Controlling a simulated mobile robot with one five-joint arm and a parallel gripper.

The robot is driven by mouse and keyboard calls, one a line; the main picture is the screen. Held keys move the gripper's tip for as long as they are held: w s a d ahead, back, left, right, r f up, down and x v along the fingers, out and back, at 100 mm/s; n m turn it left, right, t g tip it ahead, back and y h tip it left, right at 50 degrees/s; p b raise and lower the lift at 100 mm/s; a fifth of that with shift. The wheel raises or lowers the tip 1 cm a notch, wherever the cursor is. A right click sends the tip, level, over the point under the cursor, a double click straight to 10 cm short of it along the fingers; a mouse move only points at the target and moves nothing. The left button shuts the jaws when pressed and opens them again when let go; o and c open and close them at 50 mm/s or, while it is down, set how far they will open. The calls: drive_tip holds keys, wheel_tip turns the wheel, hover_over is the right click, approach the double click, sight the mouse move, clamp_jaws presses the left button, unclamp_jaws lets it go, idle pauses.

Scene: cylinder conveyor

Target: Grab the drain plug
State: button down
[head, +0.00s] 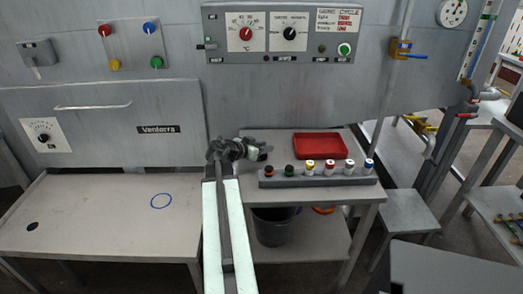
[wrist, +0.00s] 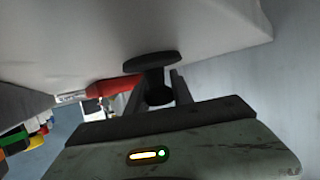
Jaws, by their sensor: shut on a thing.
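The drain plug (wrist: 151,60) is a dark piece with a wide flat disc and a narrower stem, seen in the wrist view. My gripper (wrist: 157,88) is shut on its stem, with one finger on each side, and the disc sticks out past the fingertips. In the head view my gripper (head: 256,151) is by the left end of the right-hand table; the plug cannot be made out there. A dark round hole (head: 32,226) and a blue ring mark (head: 161,200) show on the left table (head: 100,210).
A rack (head: 320,181) of several coloured-cap cylinders and a red tray (head: 320,146) are on the right table, just right of my gripper. A dark bucket (head: 275,228) stands below. The grey machine front (head: 110,120) rises behind. The left tabletop is clear.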

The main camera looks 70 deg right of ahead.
wheel_tip(320, 180, up, 10)
drive_tip(key=p, duration=1)
drive_tip(key=shift+r, duration=0.15)
